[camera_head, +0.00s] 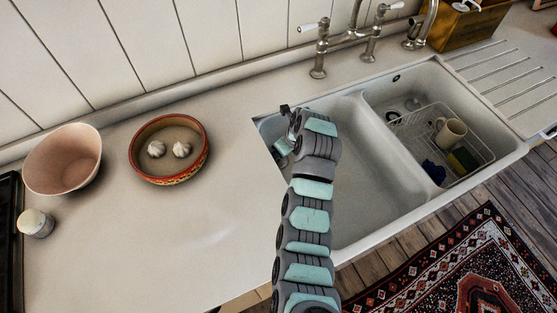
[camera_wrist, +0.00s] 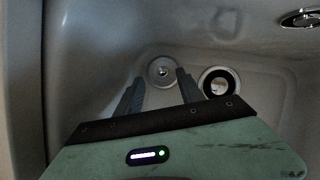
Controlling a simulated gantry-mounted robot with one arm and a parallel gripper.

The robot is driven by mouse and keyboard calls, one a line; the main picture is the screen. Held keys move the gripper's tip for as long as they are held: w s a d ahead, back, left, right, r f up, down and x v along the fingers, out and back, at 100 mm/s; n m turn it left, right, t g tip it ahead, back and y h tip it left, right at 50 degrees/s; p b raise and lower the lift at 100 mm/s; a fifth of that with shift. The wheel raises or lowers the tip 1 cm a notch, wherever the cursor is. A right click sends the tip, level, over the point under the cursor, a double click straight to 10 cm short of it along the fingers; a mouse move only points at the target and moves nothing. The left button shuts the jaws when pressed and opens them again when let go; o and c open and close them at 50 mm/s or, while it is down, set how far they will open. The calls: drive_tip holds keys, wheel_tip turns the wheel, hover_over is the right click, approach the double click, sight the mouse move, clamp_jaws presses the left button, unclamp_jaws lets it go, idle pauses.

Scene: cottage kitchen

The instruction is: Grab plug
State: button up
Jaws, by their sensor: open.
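In the wrist view, two round things lie on the basin floor: a grey metal disc (camera_wrist: 161,70) with a small bright centre, and a black ring with a pale centre (camera_wrist: 219,82) to its right. I cannot tell for sure which is the plug and which is the drain. My gripper (camera_wrist: 160,76) is open and empty above the floor, its two dark fingers apart, with the grey disc showing between their tips and the black ring outside the right finger. In the head view my arm reaches into the left basin (camera_head: 362,190) and hides its left end.
The right basin holds a wire rack (camera_head: 477,137) with a mug (camera_head: 450,132). A divider (camera_head: 385,145) separates the basins. Taps (camera_head: 319,50) stand behind. A patterned bowl with garlic (camera_head: 133,160) and a pink bowl (camera_head: 62,160) stand on the counter left. Basin walls surround my gripper closely.

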drive_tip(key=x, duration=0.1)
drive_tip(key=b+x, duration=0.1)
drive_tip(key=x, duration=0.2)
drive_tip(key=shift+d+f, duration=0.15)
drive_tip(key=shift+f, duration=0.3)
drive_tip(key=shift+w+f, duration=0.15)
drive_tip(key=shift+f, duration=0.05)
drive_tip(key=shift+c, duration=0.3)
clamp_jaws()
